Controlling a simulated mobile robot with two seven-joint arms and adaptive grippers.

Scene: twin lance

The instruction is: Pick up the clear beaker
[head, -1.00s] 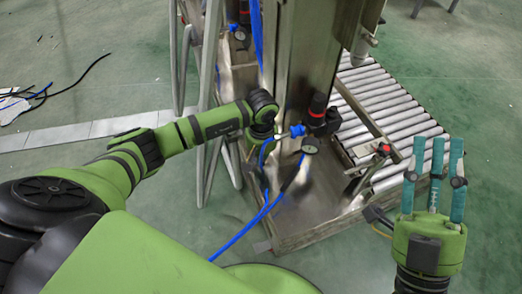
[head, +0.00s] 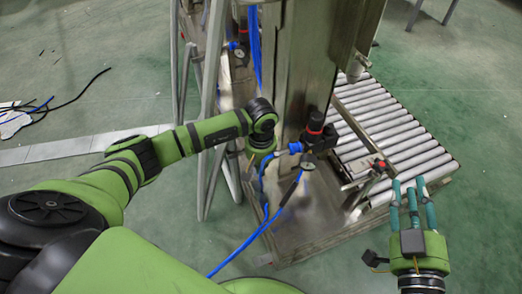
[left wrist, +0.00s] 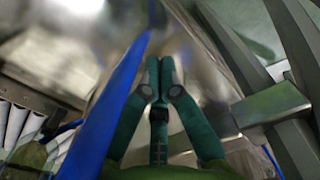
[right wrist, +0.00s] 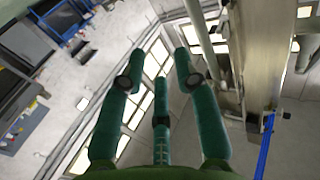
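No clear beaker shows in any view. My right gripper (head: 412,190) is at the lower right in the head view, in front of the roller conveyor, its fingers spread and empty. In the right wrist view my right gripper (right wrist: 157,58) has its two outer fingertips well apart with nothing between them. My left gripper (left wrist: 160,65) has its fingertips drawn together in the left wrist view, with no object seen between them. In the head view its fingers are hidden behind my left wrist, near the metal machine.
A metal machine column (head: 305,75) stands at the centre on a steel base (head: 300,220). Blue hoses (head: 245,230) hang by my left wrist, and one crosses the left wrist view (left wrist: 112,100). A roller conveyor (head: 390,130) lies right. Green floor (head: 480,70) is open at the right.

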